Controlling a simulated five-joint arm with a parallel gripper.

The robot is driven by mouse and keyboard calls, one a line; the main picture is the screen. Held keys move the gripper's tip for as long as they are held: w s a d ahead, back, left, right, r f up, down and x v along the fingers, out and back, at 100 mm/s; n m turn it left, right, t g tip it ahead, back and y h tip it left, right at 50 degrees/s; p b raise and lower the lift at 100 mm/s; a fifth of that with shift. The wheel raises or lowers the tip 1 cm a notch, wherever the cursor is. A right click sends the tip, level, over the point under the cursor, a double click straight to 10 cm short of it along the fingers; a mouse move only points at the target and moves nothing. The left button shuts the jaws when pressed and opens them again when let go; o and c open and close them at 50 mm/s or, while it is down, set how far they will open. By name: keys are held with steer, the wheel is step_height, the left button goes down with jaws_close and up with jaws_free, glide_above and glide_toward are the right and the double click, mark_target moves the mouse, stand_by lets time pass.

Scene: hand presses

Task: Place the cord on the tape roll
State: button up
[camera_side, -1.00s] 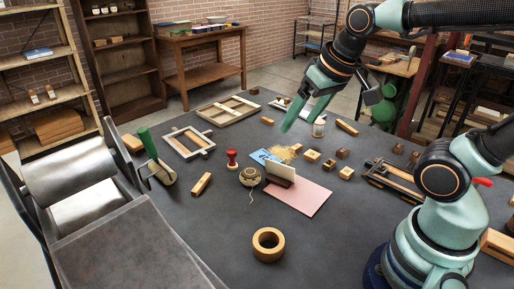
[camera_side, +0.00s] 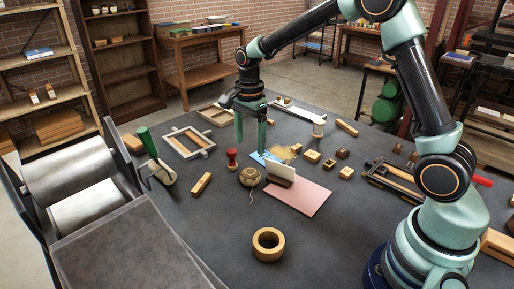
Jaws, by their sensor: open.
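The cord (camera_side: 250,177) is a small tan wound ball with a loose tail trailing toward the front, lying on the dark table near its middle. The tape roll (camera_side: 268,244) is a thick tan ring lying flat near the table's front, with its dark hole facing up and nothing on it. My gripper (camera_side: 250,150) points down, open and empty. It hangs above and behind the cord in the picture, its two green fingers apart and clear of the cord.
A red-handled stamp (camera_side: 232,158) stands just left of the cord. A card in a wooden holder (camera_side: 280,172) stands close on its right, by a pink sheet (camera_side: 301,197). A wooden block (camera_side: 201,184) lies left. The table around the tape roll is clear.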

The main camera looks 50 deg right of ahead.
mark_target(250, 171)
step_height(250, 171, down, 7)
steer(key=shift+f, duration=0.1)
steer(key=shift+w+d+f, duration=0.1)
steer(key=shift+w+f, duration=0.05)
steer(key=shift+f, duration=1.2)
steer(key=shift+w+d+f, duration=0.1)
steer(key=shift+f, duration=1.2)
steer(key=shift+r, duration=0.1)
steer(key=c, duration=1.2)
